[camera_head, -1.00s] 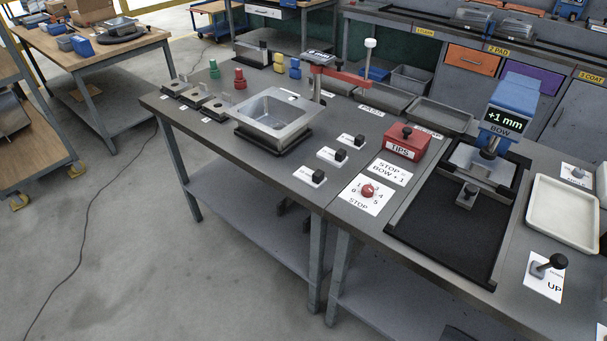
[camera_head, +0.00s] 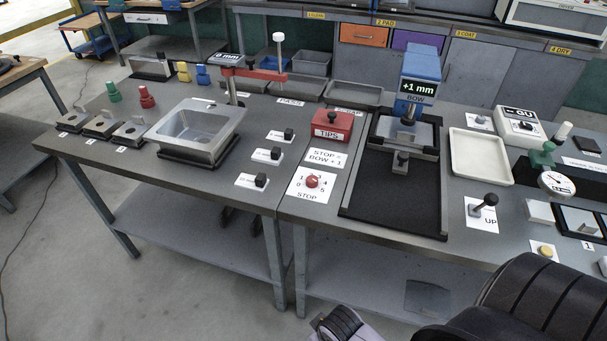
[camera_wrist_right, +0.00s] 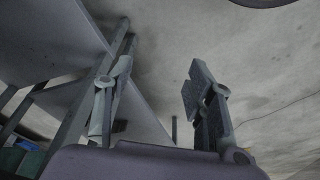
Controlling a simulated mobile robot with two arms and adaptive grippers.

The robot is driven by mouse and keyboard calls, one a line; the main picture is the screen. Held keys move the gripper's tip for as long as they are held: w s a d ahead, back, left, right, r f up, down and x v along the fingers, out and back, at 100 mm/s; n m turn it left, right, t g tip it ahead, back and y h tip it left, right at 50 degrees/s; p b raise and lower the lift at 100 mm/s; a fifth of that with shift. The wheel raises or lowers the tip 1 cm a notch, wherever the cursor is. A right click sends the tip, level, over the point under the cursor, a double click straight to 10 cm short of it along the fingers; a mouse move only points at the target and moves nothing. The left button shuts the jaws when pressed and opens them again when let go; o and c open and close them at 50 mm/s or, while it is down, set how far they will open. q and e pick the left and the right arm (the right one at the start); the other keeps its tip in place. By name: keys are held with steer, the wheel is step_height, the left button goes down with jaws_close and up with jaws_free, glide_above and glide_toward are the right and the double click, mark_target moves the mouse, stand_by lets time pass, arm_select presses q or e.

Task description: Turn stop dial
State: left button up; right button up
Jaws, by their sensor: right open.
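The stop dial (camera_head: 312,181) is a small red knob on a white card marked with numbers and "STOP". It sits near the front edge of the grey bench, left of the black bed of the bow press. A card above it (camera_head: 325,157) reads "STOP =" and "BOW + 1". The blue press head (camera_head: 419,84) shows "+1 mm BOW". My right gripper (camera_wrist_right: 155,95) is open and empty in the right wrist view, with the bench legs and floor beyond it. The dial is not visible in that view.
A red "TIPS" box (camera_head: 332,126) stands behind the dial. Several black knobs on cards (camera_head: 262,180) lie to its left. A black lever marked "UP" (camera_head: 484,205) and a pale tray (camera_head: 480,157) are to the right. The floor before the bench is open.

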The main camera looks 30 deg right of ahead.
steer(key=w+a+r+m, duration=0.2)
steer(key=w+r, duration=0.5)
steer(key=r, duration=0.5)
steer(key=m+g, duration=0.2)
steer(key=m, duration=0.8)
glide_toward(312, 179)
steer(key=shift+h, duration=0.4)
steer(key=s+a+f, duration=0.1)
steer(key=a, duration=0.2)
steer(key=s+a+f, duration=0.1)
steer(key=a, duration=0.2)
steer(key=s+a+f, duration=0.1)
steer(key=a+f, duration=0.1)
steer(key=a, duration=0.1)
steer(key=shift+s+p, duration=0.1)
steer(key=shift+p, duration=0.2)
steer(key=w+d+r+m, duration=0.4)
steer(key=d+r+m, duration=0.2)
steer(key=d+r, duration=0.5)
steer(key=shift+g, duration=0.4)
steer(key=f, duration=0.5)
steer(key=a+f+p, duration=0.1)
steer(key=f, duration=0.4)
steer(key=a+f+p, duration=0.1)
steer(key=f, duration=0.4)
steer(key=shift+a+f, duration=0.2)
steer(key=shift+f, duration=0.2)
steer(key=shift+c, duration=0.5)
steer(key=c, duration=1.1)
